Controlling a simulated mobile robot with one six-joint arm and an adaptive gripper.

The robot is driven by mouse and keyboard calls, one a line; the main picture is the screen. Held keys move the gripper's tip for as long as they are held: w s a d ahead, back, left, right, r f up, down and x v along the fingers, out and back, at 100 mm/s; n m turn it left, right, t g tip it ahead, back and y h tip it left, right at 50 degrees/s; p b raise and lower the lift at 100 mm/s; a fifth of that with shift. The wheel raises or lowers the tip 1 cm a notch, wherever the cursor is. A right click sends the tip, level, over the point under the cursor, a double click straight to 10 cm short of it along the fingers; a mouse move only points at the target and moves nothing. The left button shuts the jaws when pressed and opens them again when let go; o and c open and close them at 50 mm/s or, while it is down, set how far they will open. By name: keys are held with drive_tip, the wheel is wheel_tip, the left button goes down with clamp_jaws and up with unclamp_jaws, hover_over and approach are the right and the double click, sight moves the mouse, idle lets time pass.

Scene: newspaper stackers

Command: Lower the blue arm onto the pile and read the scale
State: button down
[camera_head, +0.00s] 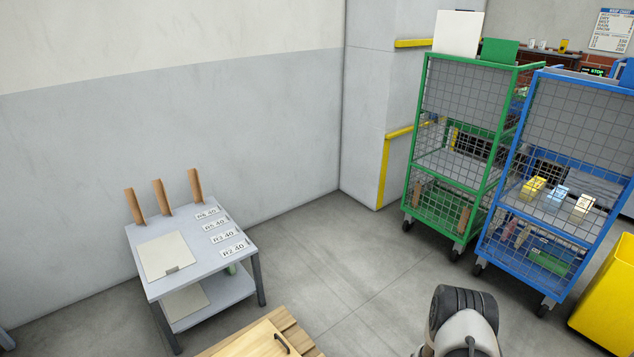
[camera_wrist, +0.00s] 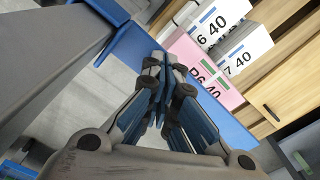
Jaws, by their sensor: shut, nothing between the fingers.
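In the wrist view my gripper (camera_wrist: 163,88) is shut, with nothing visible between its fingertips. A blue bar (camera_wrist: 125,45) runs diagonally behind the fingers, from upper left to lower right; I cannot tell whether it is the blue arm or whether the fingers touch it. Beyond it are a white stack labelled "6 40" (camera_wrist: 220,22), another labelled "7 40" (camera_wrist: 246,50) and a pink one (camera_wrist: 202,72) with a partly hidden label. I cannot tell which is the pile. No scale reading is legible. The head view does not show my gripper's fingers.
In the head view, a small grey table (camera_head: 203,262) with wooden pegs and label cards stands left. A green cage trolley (camera_head: 424,95), blue trolley (camera_head: 509,165) and yellow bin (camera_head: 606,300) stand right. Middle floor is clear.

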wheel_tip(320, 180, down, 9)
idle(2.3)
drive_tip(key=shift+r+p, duration=2.85)
drive_tip(key=shift+r, duration=1.2)
